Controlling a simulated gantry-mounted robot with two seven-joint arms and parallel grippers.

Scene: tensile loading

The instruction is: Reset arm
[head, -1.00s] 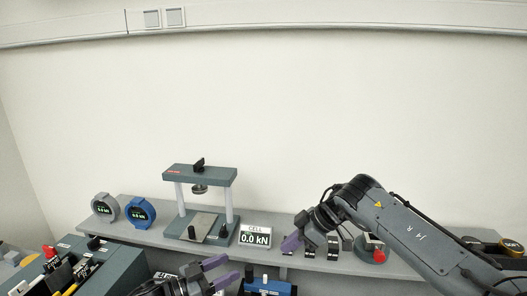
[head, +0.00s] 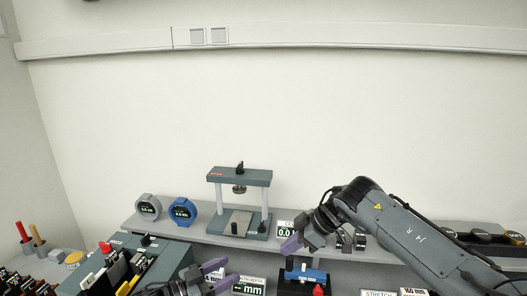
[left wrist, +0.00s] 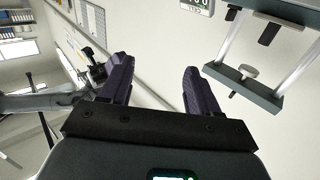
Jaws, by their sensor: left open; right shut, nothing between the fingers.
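My left gripper (head: 222,275) is open and empty at the bottom of the head view, in front of the shelf. In the left wrist view its two purple fingers (left wrist: 157,82) stand wide apart with nothing between them. My right gripper (head: 292,244) is shut, with nothing seen in it, and partly covers the cell display (head: 285,228). Its arm comes in from the right. The load frame (head: 239,175), with two pale columns and a dark crosshead, stands on the shelf behind and between the grippers. A frame with pale columns also shows at the left wrist view's upper right (left wrist: 255,95).
A grey dial (head: 148,208) and a blue dial (head: 182,212) stand left on the shelf. A rack with handled items (head: 135,268) fills the lower left. A blue-and-black fixture (head: 305,275) sits below my right gripper.

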